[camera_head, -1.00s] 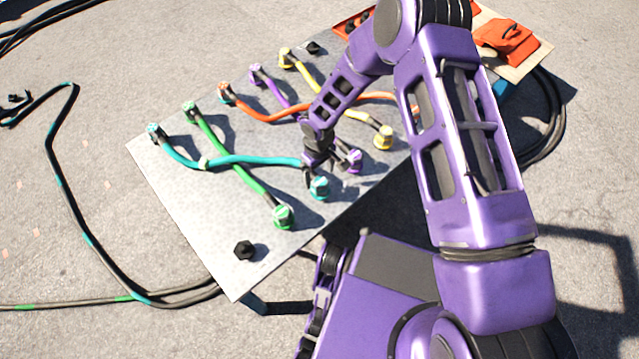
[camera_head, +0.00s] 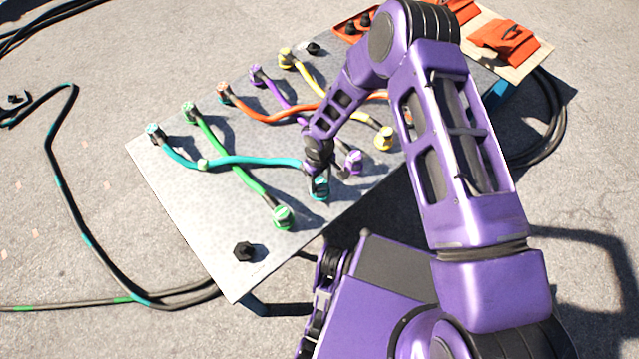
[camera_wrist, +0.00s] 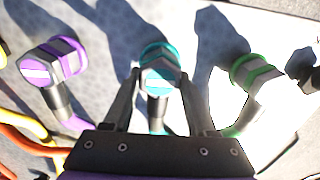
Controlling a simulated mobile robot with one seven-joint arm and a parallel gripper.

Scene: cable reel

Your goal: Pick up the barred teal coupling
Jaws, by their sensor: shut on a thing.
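The barred teal coupling (camera_wrist: 160,74) is in the middle of the wrist view, a teal ring with a grey body and a pale bar across its teal top. It also shows in the head view (camera_head: 320,188) at the near end of the teal cable (camera_head: 250,159). My gripper (camera_wrist: 158,82) has one finger on each side of the coupling and is shut on it. In the head view my gripper (camera_head: 317,172) partly hides the cable's near end. The coupling is still at the panel surface as far as I can tell.
A purple coupling (camera_wrist: 54,62) stands left of my gripper and a green one (camera_wrist: 256,77) right of it in the wrist view. The grey panel (camera_head: 215,245) also carries orange and yellow cables. A black plug (camera_head: 244,252) sits near its front corner. Orange items (camera_head: 505,40) lie behind.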

